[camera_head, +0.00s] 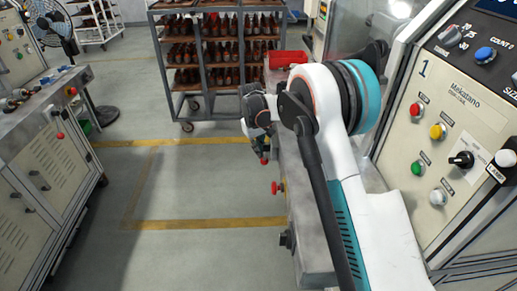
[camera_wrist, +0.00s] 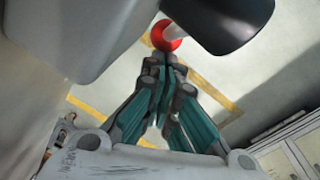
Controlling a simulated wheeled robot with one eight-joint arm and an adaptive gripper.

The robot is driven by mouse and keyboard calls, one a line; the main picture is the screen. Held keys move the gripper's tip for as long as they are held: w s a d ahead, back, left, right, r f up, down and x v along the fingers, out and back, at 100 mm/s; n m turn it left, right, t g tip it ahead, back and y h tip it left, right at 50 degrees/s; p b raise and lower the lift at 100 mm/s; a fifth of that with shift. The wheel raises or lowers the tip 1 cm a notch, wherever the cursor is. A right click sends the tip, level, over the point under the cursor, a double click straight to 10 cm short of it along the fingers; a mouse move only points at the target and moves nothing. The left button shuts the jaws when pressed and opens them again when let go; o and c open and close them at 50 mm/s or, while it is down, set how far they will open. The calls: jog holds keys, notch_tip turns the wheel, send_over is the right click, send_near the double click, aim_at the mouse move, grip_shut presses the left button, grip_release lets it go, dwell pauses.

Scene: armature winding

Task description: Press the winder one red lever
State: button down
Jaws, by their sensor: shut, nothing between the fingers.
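The winder marked "1" (camera_head: 470,110) stands at the right in the head view. A red ball knob (camera_head: 265,161), which looks like the red lever's end, shows at the edge of its bench, just below my gripper (camera_head: 262,143). In the wrist view the red knob (camera_wrist: 167,36) is at the top centre, partly covered by a pale rod and dark part. My gripper (camera_wrist: 163,65) is shut and empty, its teal-sided fingers together, tips right beside the knob. I cannot tell whether they touch it.
A red knob with a yellow base (camera_head: 277,187) sits lower on the bench side. A red box (camera_head: 287,59) lies at the bench's far end. A rack of dark parts (camera_head: 190,87) stands behind. Another machine (camera_head: 50,150) is at left. The floor between (camera_head: 200,190) is clear.

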jog(key=s+f+g, duration=0.3)
jog(key=s+g, duration=0.1)
jog(key=s, duration=0.1)
jog(key=shift+s+g+b, duration=0.3)
dwell(0.4)
dwell(0.5)
jog(key=v, duration=1.2)
